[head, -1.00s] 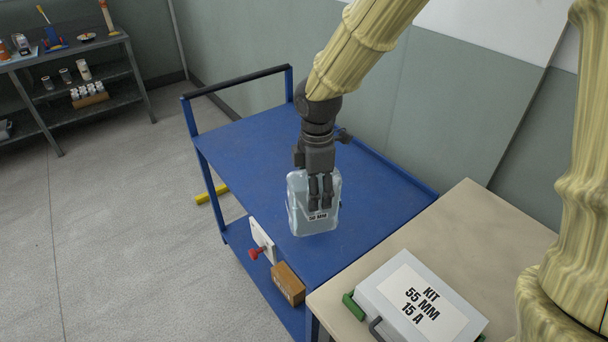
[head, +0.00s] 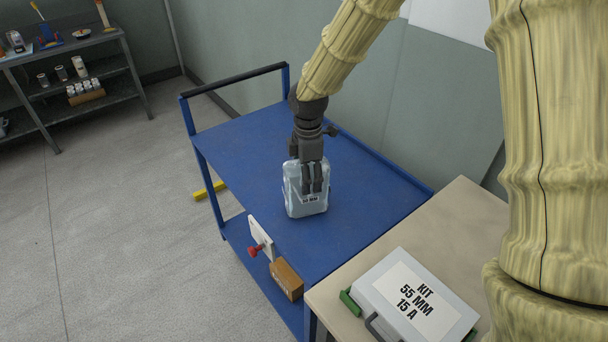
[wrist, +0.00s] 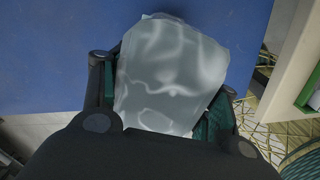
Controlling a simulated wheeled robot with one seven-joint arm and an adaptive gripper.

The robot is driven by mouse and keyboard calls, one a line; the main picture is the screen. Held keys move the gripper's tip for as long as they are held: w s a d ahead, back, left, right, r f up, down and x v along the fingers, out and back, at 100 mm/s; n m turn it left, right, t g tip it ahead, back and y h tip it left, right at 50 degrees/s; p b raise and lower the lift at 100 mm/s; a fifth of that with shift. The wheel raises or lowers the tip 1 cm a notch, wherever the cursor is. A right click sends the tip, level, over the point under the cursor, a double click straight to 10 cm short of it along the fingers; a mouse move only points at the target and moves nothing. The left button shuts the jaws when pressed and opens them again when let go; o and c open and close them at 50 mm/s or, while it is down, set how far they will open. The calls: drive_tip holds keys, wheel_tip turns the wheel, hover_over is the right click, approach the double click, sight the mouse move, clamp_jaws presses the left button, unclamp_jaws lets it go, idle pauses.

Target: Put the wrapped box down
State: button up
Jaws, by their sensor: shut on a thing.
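The wrapped box (head: 306,200) is pale grey-blue in clear, shiny wrap, with a small white label on its front. My gripper (head: 312,188) points down from above and is shut on it. The box is upright over the blue cart top (head: 355,212), near its middle. I cannot tell for sure whether its underside touches the cart top. In the wrist view the wrapped box (wrist: 172,75) fills the space between my fingers, with the blue cart top (wrist: 60,50) beyond. Its far side and base are hidden.
A table (head: 459,215) at the right bears a grey kit case (head: 408,300) labelled "KIT 55 MM 15 A". The cart has a raised handle (head: 232,80) at its far left end. A brown carton (head: 286,279) sits on its lower shelf. Blue surface around the box is clear.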

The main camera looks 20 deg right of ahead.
idle(0.3)
drive_tip(key=o, duration=1.3)
drive_tip(key=shift+f, duration=0.15)
drive_tip(key=shift+c, duration=0.2)
wheel_tip(320, 180, up, 12)
drive_tip(key=shift+r+b, duration=0.15)
drive_tip(key=shift+b, duration=0.4)
